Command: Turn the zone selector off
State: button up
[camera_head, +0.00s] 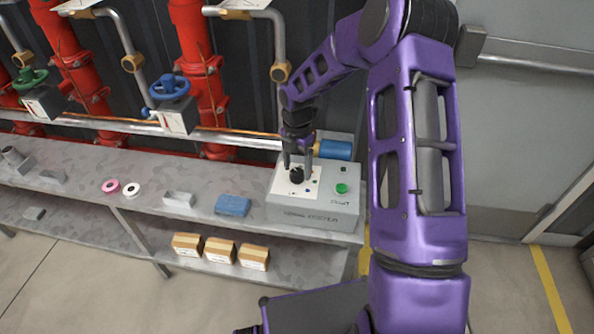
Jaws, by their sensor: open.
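A grey control box (315,214) stands at the right end of the metal bench. A black round selector knob (296,174) sits on a pale plate on its top. A green button (341,188) is to the right of the knob. My gripper (298,168) points down at the knob, with its two dark fingers apart, one on each side of it in the picture. I cannot tell whether the fingers touch the knob. The knob's pointer direction is too small to make out.
A blue cylinder (335,150) lies behind the box. On the bench (140,168) are a blue block (233,205), a small metal tray (179,199), and pink (110,186) and white (132,189) rings. Cartons (219,250) sit on the lower shelf. Red pipes (205,90) with valves stand behind.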

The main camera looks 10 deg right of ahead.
jog(key=shift+f, duration=0.7)
grip_shut()
